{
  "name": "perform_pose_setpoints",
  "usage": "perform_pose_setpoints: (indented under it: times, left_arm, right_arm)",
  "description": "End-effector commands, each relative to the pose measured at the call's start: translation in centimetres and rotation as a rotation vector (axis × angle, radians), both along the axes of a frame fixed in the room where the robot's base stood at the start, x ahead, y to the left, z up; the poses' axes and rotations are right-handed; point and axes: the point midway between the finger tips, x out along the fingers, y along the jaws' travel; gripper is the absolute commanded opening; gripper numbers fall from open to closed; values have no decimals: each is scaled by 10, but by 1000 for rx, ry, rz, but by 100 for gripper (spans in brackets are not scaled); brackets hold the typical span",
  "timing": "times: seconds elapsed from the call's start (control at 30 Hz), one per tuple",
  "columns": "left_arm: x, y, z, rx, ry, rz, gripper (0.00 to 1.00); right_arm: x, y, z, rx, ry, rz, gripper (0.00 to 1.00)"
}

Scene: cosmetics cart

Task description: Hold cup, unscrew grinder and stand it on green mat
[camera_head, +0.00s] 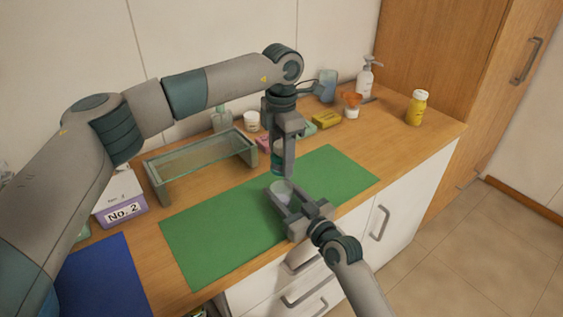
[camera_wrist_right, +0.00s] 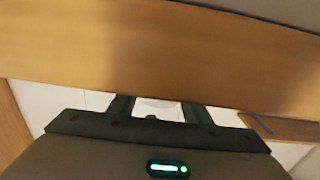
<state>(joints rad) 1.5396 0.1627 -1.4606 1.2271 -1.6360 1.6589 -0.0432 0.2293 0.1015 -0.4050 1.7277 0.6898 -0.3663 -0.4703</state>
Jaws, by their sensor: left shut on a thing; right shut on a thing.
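A clear, pale cup (camera_head: 282,187) is between the fingers of my right gripper (camera_head: 284,194), which is shut on it over the green mat (camera_head: 200,245). Part of the cup also shows between the fingers in the right wrist view (camera_wrist_right: 158,106). My left gripper (camera_head: 281,165) points down just above the cup and is shut on the teal grinder (camera_head: 276,158). The gripper's fingers hide much of the grinder. I cannot tell whether grinder and cup touch.
A glass-topped stand (camera_head: 200,160) is behind the mat and a blue mat (camera_head: 105,280) lies to the left. The green mat's left part is clear.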

Motion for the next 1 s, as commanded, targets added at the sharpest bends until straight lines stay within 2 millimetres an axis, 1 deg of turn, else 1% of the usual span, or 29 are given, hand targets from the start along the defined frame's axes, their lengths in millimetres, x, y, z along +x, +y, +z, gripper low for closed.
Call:
perform_pose_setpoints:
  times: [0.07, 0.1, 0.17, 0.2, 0.5, 0.67, 0.83, 1.0]
  left_arm:
    - [0, 0, 0, 0, 0, 0, 18]
    - [0, 0, 0, 0, 0, 0, 18]
    - [0, 0, 0, 0, 0, 0, 18]
    - [0, 0, 0, 0, 0, 0, 18]
    - [0, 0, 0, 0, 0, 0, 18]
    - [0, 0, -2, 0, 0, 0, 18]
    - [0, 0, -6, 0, 0, 0, 18]
    - [0, 0, -11, 0, 0, 0, 18]
  right_arm:
    - [0, 0, 0, -1, 1, 0, 0]
    - [0, 0, 0, -1, 1, 0, 46]
    - [0, 0, 0, -1, 1, 0, 61]
    - [0, 0, 0, -1, 1, 0, 66]
    - [0, 0, 0, 0, 0, 0, 66]
    - [-6, -4, -1, 0, 0, 0, 66]
    - [-20, -15, -2, -2, 1, 0, 66]
    - [-44, -31, -3, -1, 0, -1, 66]
